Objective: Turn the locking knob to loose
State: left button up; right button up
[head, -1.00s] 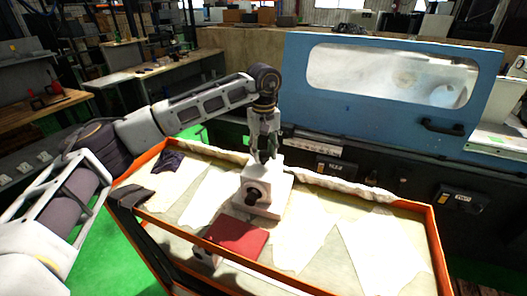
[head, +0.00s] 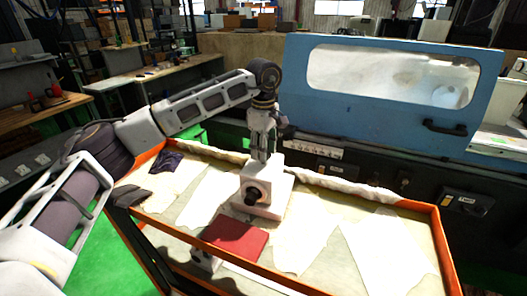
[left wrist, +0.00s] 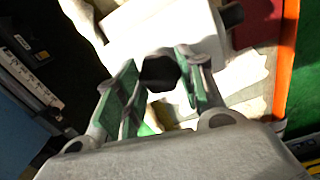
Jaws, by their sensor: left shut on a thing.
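A white block-shaped device (head: 268,182) on a square base stands on the cart's top. A black round knob (head: 251,195) sits on its front face and also shows at the top edge of the left wrist view (left wrist: 232,15). A second dark knob, the locking knob (left wrist: 160,72), shows between my left fingers in the left wrist view. My left gripper (head: 263,157) points down at the top of the device, shut on this dark knob. The gripper hides that knob in the head view. My right gripper is not in view.
The cart has an orange rim (head: 436,232) and pale cloths (head: 385,245) on its top. A dark red block (head: 236,239) lies in front of the device. The blue grinder door (head: 390,110) stands behind the cart. A dark purple cloth (head: 166,160) lies at the left.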

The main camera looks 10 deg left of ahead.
pick_arm(q)
jog(key=n, duration=0.3)
jog(key=shift+b, duration=0.35)
jog(key=n, duration=0.3)
jog(key=shift+b, duration=0.3)
jog(key=n, duration=0.3)
jog(key=shift+n+b, duration=0.3)
jog(key=n, duration=0.4)
jog(key=shift+n+b, duration=0.3)
jog(key=n, duration=0.5)
jog(key=shift+b, duration=0.3)
jog(key=n, duration=0.4)
jog(key=shift+r+n+b, duration=0.1)
jog(key=shift+n+b, duration=0.2)
jog(key=shift+n, duration=0.4)
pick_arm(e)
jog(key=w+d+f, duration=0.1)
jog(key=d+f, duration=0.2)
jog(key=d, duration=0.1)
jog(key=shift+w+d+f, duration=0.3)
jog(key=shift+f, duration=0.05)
pick_arm(q)
jog(key=shift+n, duration=0.3)
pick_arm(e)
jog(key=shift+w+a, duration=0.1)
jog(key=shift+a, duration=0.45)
